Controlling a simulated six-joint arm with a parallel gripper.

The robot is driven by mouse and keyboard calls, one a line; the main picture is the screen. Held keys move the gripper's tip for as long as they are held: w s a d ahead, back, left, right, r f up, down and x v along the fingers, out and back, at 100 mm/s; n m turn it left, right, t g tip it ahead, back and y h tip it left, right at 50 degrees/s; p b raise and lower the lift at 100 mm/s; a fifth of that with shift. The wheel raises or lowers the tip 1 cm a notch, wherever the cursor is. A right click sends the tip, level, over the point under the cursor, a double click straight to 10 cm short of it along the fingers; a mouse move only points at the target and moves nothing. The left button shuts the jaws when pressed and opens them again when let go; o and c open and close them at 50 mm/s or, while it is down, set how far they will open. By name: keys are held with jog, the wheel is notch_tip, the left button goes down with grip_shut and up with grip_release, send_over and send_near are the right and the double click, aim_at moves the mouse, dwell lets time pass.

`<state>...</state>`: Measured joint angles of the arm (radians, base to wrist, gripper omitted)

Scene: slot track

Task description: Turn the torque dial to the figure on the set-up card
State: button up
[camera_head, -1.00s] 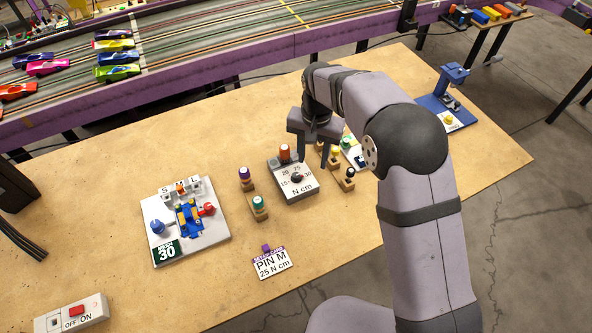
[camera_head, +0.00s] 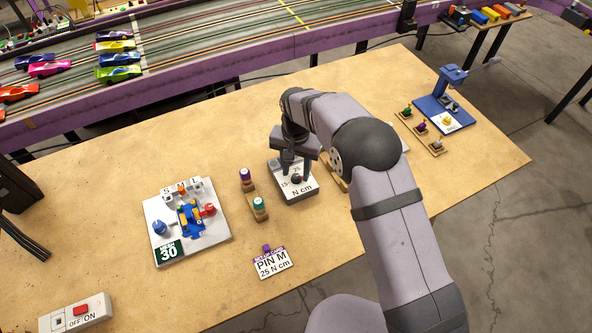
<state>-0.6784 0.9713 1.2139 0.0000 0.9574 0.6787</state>
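The set-up card (camera_head: 271,264) stands on the table and reads "PIN M 25 N cm" under a purple header. The torque unit (camera_head: 299,192) is a grey box with a white face marked "N cm". Its dark dial (camera_head: 296,179) has a little red on it; some figures around it are covered, and I cannot read its setting. My gripper (camera_head: 293,172) points down over the unit, its two fingers apart, close above or beside the dial. I cannot tell whether they touch it. No object shows between the fingers apart from the dial below.
A white fixture board (camera_head: 165,203) lies farther left. A switch box (camera_head: 75,316) is at front left. A blue press (camera_head: 447,100) stands at back right.

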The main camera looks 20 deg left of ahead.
jog(key=shift+f, duration=0.8)
grip_shut()
jog(key=shift+n, duration=0.5)
jog(key=n, duration=0.4)
jog(key=shift+n+b, duration=0.3)
jog(key=shift+b, duration=0.1)
jog(key=n, duration=0.6)
